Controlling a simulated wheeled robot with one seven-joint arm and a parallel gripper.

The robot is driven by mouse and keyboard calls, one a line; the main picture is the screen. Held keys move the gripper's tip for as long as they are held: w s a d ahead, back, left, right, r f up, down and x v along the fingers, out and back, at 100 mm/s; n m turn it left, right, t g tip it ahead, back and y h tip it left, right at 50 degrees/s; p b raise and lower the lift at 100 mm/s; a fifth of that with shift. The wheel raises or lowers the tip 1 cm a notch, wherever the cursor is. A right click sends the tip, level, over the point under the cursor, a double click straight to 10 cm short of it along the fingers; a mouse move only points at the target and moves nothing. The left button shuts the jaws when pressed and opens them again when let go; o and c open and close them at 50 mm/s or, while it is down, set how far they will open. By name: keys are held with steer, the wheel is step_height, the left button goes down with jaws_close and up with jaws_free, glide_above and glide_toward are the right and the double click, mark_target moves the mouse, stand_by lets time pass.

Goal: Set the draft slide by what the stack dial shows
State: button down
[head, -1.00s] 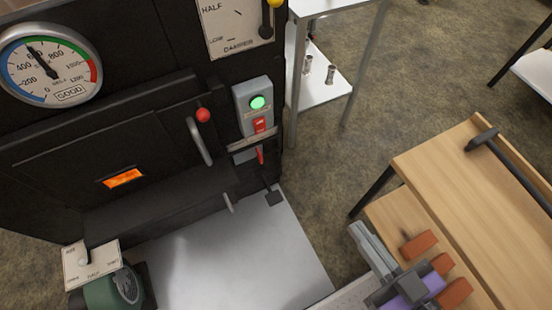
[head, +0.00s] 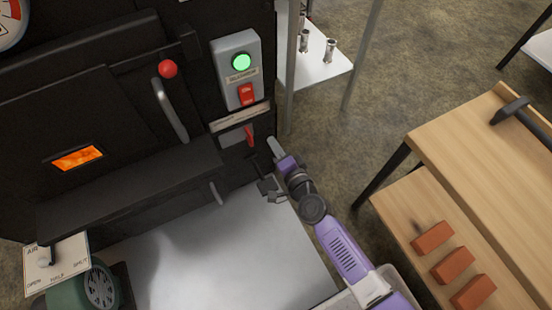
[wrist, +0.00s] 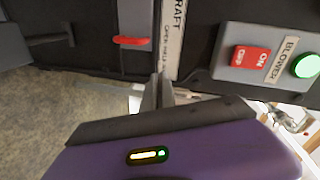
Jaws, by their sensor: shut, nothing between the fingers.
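The draft slide's red handle (head: 249,134) sits under a pale label strip on the black front of the evaporator.
A grey blower switch box (head: 240,70) with a lit green lamp is above the slide. A curved door handle (head: 172,108) with a red knob is to its left. A metal shelf (head: 318,70) stands behind; a wooden bench (head: 470,180) with several bricks stands right.

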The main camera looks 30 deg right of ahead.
mark_target(239, 141)
step_height(239, 141, down, 6)
steer(key=r+m+g, duration=0.1)
steer(key=m, duration=0.2)
steer(key=shift+y, duration=0.3)
steer(key=b+x, duration=0.1)
steer(key=x, duration=0.2)
steer(key=b+x, duration=0.1)
steer(key=x, duration=0.3)
steer(key=b+x, duration=0.2)
steer(key=x, duration=0.2)
steer(key=shift+s+a+f, duration=0.15)
steer(key=shift+a+f, duration=0.1)
steer(key=shift+f, duration=0.15)
steer(key=shift+w, duration=0.45)
